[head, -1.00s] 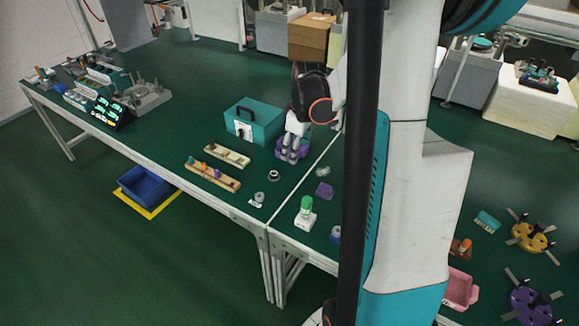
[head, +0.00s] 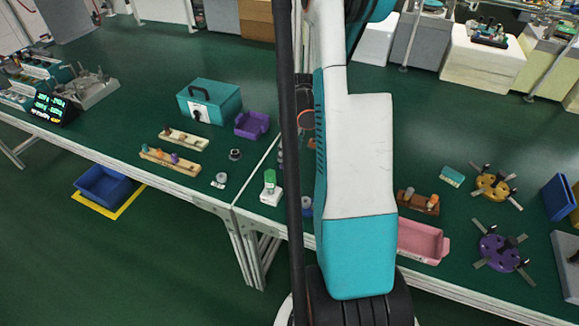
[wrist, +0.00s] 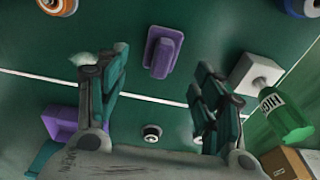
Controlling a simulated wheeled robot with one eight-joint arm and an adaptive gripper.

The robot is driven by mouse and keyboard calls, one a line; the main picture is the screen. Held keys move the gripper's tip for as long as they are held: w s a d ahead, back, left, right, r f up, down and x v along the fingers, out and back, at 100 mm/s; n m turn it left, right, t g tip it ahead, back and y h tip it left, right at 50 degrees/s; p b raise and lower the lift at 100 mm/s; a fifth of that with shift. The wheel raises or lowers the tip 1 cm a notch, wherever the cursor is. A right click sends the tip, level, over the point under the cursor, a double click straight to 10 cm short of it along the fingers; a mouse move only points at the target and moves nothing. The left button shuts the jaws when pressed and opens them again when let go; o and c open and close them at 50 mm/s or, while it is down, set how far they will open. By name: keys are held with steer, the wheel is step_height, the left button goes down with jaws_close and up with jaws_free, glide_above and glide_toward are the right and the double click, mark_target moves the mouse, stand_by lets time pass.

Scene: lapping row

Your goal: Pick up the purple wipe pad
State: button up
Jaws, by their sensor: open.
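The purple wipe pad (wrist: 163,52) is a small purple block with a raised grip along it. In the wrist view it lies on the green bench top, at upper middle. My gripper (wrist: 162,75) is open and empty, its teal and grey fingers spread to either side of the pad's line. The pad appears beyond the fingertips, apart from them. In the head view the pad is hidden behind my arm, and my gripper is mostly hidden there too.
A green-topped bottle (head: 270,182) stands on the front right bench; its white square base (wrist: 256,74) shows at right in the wrist view. A purple tray (head: 252,124) and teal box (head: 208,101) are left. A dark ring (wrist: 152,133) lies below the pale bench seam.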

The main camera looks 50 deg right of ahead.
steer(key=shift+w+a+f+b, duration=0.1)
steer(key=shift+f+b, duration=1.25)
steer(key=shift+f, duration=1.35)
steer(key=shift+r, duration=0.1)
steer(key=c, duration=1)
